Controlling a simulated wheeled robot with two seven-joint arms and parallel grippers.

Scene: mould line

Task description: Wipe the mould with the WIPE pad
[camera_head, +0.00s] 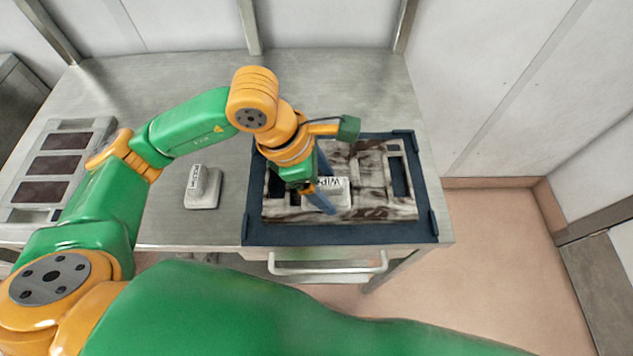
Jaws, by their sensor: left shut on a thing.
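The mould (370,212) is a grey block with dark brown smears and raised ridges. It lies in a dark blue tray (340,236) at the right of the metal table. My left gripper (322,196) reaches over the mould from the upper left and is shut on the WIPE pad (340,187), a pale block with black lettering. The pad is at the middle of the mould, partly hidden by the gripper fingers. I cannot tell if its underside touches the mould. My right gripper is not in view.
A second pale pad (203,188) with a lettered handle lies on the table left of the tray. A grey frame with dark red panels (45,170) lies at the far left. A drawer handle (328,268) juts from the table front. Bare metal table (170,90) lies behind my left arm.

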